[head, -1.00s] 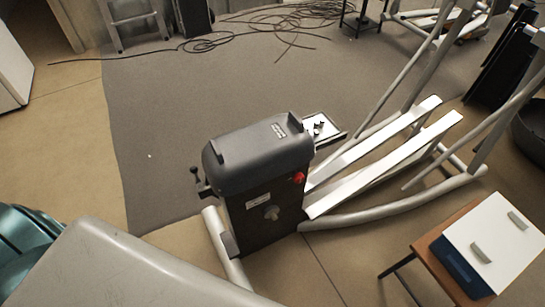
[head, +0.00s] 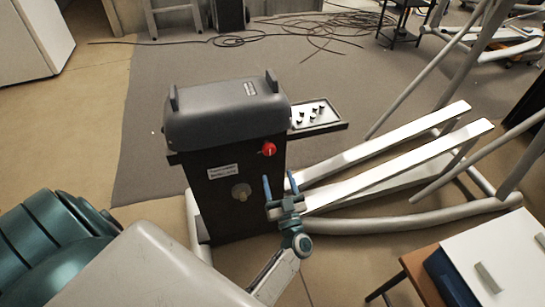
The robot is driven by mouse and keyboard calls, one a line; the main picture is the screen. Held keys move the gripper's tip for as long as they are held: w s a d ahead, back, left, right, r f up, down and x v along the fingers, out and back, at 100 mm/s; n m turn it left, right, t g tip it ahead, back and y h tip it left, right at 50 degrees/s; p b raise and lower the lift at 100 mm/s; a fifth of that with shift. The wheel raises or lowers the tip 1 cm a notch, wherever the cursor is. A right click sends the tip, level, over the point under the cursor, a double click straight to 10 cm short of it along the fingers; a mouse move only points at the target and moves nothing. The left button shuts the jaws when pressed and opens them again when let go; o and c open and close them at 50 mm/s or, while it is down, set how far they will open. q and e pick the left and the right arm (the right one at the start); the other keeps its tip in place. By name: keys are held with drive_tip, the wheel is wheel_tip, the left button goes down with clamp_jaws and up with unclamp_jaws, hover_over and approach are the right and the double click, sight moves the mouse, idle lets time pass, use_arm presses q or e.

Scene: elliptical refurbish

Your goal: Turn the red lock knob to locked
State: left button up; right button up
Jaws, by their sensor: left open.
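The red lock knob (head: 268,149) sits on the upper right of the black front panel of the elliptical's housing (head: 222,180). It has a pale mark on its face; I cannot tell its setting. My left gripper (head: 280,184) is open, with two blue fingers pointing up. It is below and slightly right of the knob in the picture, apart from it, with nothing between the fingers. A round metal hub (head: 241,192) and a white label (head: 222,171) are on the same panel. My right gripper is not in view.
A small tray with dark parts (head: 318,114) juts out behind the housing. White foot rails (head: 390,165) extend right. A wooden table with a white-topped box (head: 495,250) stands at lower right. Cables (head: 330,25) lie on the far floor. Grey mat is open at left.

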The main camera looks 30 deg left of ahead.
sight(270, 152)
use_arm(q)
drive_tip(key=p+x, duration=0.1)
drive_tip(key=x, duration=0.9)
drive_tip(key=shift+w+a+r, duration=0.2)
drive_tip(key=shift+a+r, duration=0.05)
drive_tip(key=shift+a, duration=0.05)
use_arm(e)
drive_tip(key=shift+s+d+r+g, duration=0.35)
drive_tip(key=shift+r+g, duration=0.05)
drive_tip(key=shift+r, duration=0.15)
use_arm(q)
drive_tip(key=shift+c, duration=0.2)
drive_tip(key=c, duration=0.9)
drive_tip(key=shift+c, duration=0.2)
